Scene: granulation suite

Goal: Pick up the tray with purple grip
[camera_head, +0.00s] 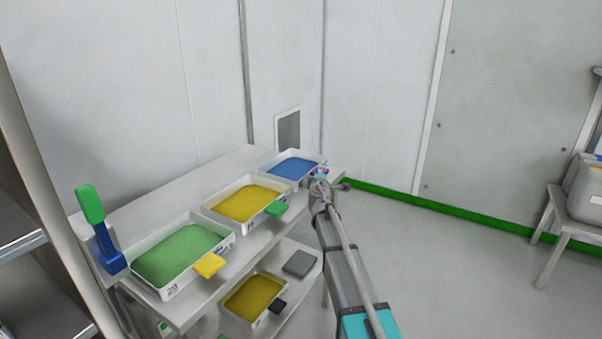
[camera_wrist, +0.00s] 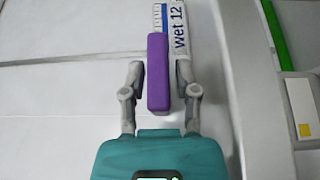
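The tray with the purple grip is the white tray (camera_head: 300,177) of blue granules at the far end of the upper shelf. In the wrist view its purple grip (camera_wrist: 158,72) points toward my gripper, beside a label (camera_wrist: 179,25) reading "wet 12". My gripper (camera_wrist: 160,75) is open, with one finger on each side of the grip. Narrow gaps show between the fingers and the grip. In the head view my gripper (camera_head: 319,174) is at the tray's front right, and hides most of the grip.
On the same shelf stand a yellow-filled tray (camera_head: 208,212) with a green grip and a green-filled tray (camera_head: 172,291) with a yellow grip. A black-gripped tray (camera_head: 231,312) sits on the lower shelf. A green and blue object (camera_head: 110,262) stands at left.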

